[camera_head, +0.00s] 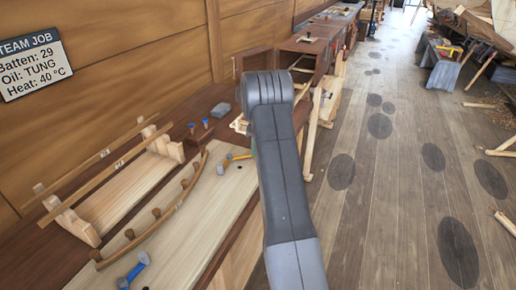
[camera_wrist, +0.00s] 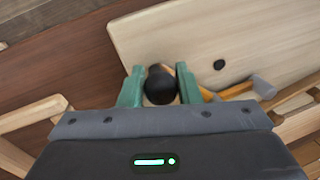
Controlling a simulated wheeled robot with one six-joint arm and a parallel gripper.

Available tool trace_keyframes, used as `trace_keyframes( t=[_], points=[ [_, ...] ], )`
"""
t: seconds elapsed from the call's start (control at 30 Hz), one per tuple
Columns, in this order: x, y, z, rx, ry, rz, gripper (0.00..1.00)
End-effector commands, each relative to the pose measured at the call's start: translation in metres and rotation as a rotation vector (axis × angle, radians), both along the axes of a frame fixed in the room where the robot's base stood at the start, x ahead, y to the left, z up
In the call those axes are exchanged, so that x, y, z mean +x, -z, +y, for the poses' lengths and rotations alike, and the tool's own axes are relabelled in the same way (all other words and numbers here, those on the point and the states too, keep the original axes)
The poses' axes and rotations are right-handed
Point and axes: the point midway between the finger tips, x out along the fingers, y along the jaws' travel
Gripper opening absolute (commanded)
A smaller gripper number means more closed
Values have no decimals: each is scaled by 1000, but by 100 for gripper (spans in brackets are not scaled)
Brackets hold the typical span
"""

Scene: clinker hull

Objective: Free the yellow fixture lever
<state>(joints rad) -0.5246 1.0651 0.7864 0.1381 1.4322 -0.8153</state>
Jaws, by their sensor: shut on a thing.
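My gripper (camera_wrist: 161,88) shows in the wrist view with two green fingers, one on each side of a round black knob (camera_wrist: 160,84), and is shut on it. A yellow-orange bar, the yellow lever (camera_wrist: 204,93), shows just behind the knob; their join is hidden by the knob and right finger. A grey block (camera_wrist: 263,87) lies at the end of a yellow-orange piece further right. In the head view the yellow lever (camera_head: 240,157) shows on a pale board beside my arm. My gripper is hidden behind my arm there.
The pale board (camera_head: 205,205) also bears a blue-handled piece (camera_head: 140,262) and a curved wooden strip with pegs (camera_head: 150,225). A wooden cradle (camera_head: 125,190) stands at the left. A wall sign (camera_head: 33,62) reads Batten 29, Oil TUNG, Heat 40 °C.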

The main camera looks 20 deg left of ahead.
Motion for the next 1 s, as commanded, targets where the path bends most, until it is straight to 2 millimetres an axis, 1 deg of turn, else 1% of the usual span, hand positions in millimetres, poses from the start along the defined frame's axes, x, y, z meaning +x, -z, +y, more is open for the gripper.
trace_keyframes(
  t=[0.27, 0.3, 0.37, 0.4, 0.63, 0.77, 0.87, 0.97, 1.0],
  points=[
    [2, -2, 1, 3, -1, -9, 0],
    [2, -3, 1, 3, -1, -9, 38],
    [2, -2, 1, 2, -1, -8, 50],
    [2, -2, 1, 3, -1, -7, 52],
    [1, -1, 1, 2, 0, -5, 52],
    [3, -7, 0, 3, 0, -6, 52],
    [6, -21, 0, 4, 0, -9, 52],
    [10, -41, -1, 4, 0, -9, 52],
    [11, -50, -1, 4, 0, -9, 52]
  ],
)
